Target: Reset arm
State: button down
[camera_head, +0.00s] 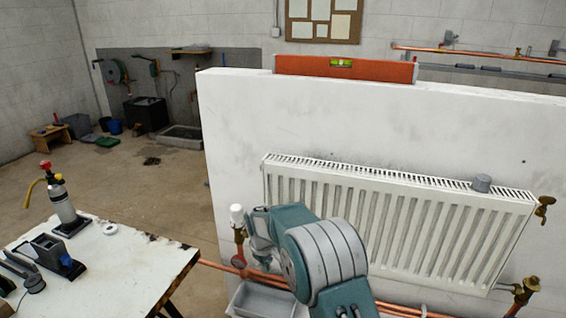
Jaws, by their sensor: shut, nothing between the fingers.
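My arm, in teal and grey, rises from the bottom of the head view in front of the white panel radiator (400,225). The arm covers the radiator's lower left part. My gripper (258,238) is at the arm's far left end, partly hidden by the arm links. It is shut and empty, close beside a white-capped valve (237,215) at the radiator's left side. Whether it touches the valve cannot be told.
A low white wall (290,115) carries the radiator, with an orange spirit level (300,67) on top. A grey tray (262,300) sits below the arm. A white workbench (125,260) with tools is at left. Floor beyond it is mostly clear.

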jog(key=s+d+r+m+t, duration=0.1)
jog(key=s+d+r, duration=0.3)
jog(key=r, duration=0.3)
jog(key=s+d+r+m, duration=0.2)
jog(key=s+d+r, duration=0.2)
jog(key=r, duration=0.3)
jog(key=s+d+r+m+t, duration=0.1)
jog(key=s+d+r, duration=0.35)
jog(key=r, duration=0.25)
jog(key=s+d+r+m+t, duration=0.1)
jog(key=s+d, duration=0.3)
jog(key=s, duration=0.7)
jog(key=s+d+r+m+t, duration=0.1)
jog(key=s+d+m, duration=0.3)
jog(key=s, duration=0.8)
jog(key=shift+r+m+t+y, duration=0.3)
jog(key=shift+r, duration=0.45)
